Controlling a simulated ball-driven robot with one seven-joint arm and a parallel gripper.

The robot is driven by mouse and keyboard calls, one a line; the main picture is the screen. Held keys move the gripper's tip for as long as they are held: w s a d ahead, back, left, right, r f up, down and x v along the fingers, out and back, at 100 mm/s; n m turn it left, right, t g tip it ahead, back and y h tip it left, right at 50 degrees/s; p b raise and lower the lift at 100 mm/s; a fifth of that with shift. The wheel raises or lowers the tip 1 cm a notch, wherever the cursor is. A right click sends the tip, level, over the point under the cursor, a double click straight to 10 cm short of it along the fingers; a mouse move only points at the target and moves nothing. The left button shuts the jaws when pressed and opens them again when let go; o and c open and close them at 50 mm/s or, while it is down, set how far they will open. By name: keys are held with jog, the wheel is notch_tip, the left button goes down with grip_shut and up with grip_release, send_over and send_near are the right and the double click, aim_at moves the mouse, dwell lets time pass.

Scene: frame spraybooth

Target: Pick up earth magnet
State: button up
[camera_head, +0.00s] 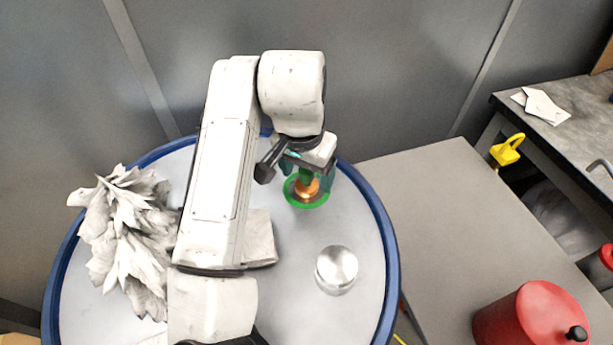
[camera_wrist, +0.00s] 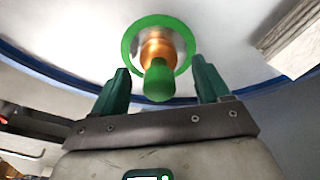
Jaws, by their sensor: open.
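What looks like the earth magnet (camera_head: 308,191) stands on the round table (camera_head: 295,290), near its back right edge. It has a green ring at its base, a copper-coloured body and a green knob. In the wrist view the earth magnet (camera_wrist: 157,47) has its knob pointing toward me. My gripper (camera_head: 307,174) is at the magnet from above, with dark green fingers spread. In the wrist view my gripper (camera_wrist: 161,75) has one finger on each side of the knob, with gaps visible. The fingers partly hide the magnet in the head view.
A shiny metal cylinder (camera_head: 337,268) stands in front of the magnet. A pale block (camera_head: 260,240) lies beside my arm, and a grey-white leafy bundle (camera_head: 128,240) lies at left. A grey bench (camera_head: 430,210) with a red can (camera_head: 530,318) is at right.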

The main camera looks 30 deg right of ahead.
jog(key=shift+f, duration=0.5)
jog(key=c, duration=1.3)
jog(key=shift+r, duration=0.1)
